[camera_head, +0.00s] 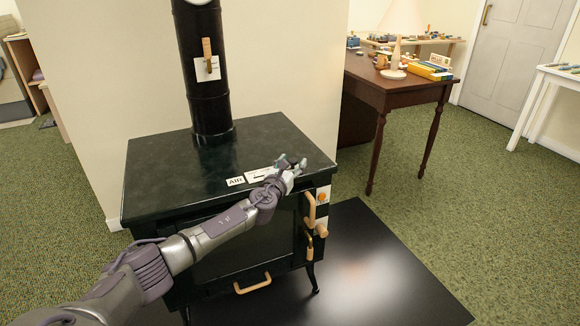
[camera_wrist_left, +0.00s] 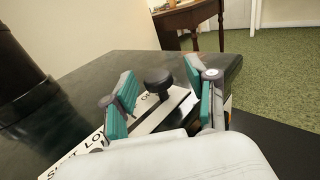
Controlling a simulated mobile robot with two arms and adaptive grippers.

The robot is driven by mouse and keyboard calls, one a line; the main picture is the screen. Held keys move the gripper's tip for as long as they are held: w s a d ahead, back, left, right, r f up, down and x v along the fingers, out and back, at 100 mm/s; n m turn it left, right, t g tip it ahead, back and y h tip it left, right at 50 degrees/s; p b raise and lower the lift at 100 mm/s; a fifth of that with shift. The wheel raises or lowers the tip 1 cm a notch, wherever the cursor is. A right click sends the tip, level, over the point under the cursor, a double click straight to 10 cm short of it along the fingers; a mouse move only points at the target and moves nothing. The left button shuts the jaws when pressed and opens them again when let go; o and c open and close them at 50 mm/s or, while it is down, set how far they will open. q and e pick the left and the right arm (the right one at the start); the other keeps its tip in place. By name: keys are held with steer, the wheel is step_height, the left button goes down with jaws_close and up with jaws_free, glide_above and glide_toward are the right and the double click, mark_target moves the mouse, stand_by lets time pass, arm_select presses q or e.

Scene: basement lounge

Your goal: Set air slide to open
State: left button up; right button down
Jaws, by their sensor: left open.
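The black stove (camera_head: 185,170) has a white AIR label (camera_head: 236,181) on its top near the front edge. A white slide plate (camera_head: 257,174) lies to the right of that label, partly covered by my gripper. My left gripper (camera_head: 292,163) is open over the plate's right part. In the left wrist view the round black slide knob (camera_wrist_left: 158,80) stands between the open teal-padded fingers, with a gap on each side. The lettered plate (camera_wrist_left: 92,142) runs below it; lettering starting "SHUT LO" shows at the left, and the lettering by the knob is partly hidden.
The stove pipe (camera_head: 205,80) rises behind, with a wooden-handled damper (camera_head: 207,55). Wooden door handles (camera_head: 310,210) are on the stove's front right. A brown table (camera_head: 385,92) with small items stands behind right. Green carpet is free at the right.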

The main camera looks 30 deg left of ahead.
arm_select(q)
steer(key=s+d, duration=0.1)
steer(key=s, duration=1.1)
